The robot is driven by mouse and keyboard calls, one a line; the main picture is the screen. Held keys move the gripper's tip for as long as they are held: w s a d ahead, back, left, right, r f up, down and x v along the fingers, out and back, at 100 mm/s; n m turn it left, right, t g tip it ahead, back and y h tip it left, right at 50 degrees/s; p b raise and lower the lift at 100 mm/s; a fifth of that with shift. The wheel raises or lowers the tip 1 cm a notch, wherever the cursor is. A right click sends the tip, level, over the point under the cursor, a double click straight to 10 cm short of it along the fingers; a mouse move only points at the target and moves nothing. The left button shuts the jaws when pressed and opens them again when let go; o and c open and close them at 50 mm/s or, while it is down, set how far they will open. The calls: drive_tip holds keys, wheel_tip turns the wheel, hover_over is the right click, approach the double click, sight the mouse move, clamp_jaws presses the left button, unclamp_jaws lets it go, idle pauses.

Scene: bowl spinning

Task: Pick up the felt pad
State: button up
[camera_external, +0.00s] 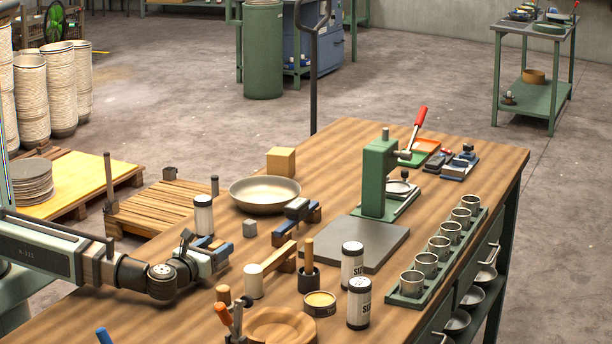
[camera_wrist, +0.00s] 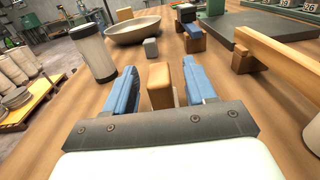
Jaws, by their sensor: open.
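My gripper (camera_wrist: 160,84) has two blue fingers, which are apart. It is low over the left part of the wooden table, and it also shows in the external view (camera_external: 212,256). A tan upright block (camera_wrist: 160,84) stands between the fingers in the wrist view, with narrow gaps to them. It may be the felt pad, but I cannot tell for sure. Its lower part is hidden by my gripper's body, and I cannot make it out in the external view.
A white-and-black canister (camera_external: 203,215) stands close behind my gripper. A wooden bar on supports (camera_external: 279,256) and a cream cylinder (camera_external: 253,281) are to the right.

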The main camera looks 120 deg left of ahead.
sight(223, 242)
drive_tip(key=shift+a, duration=1.5)
clamp_jaws()
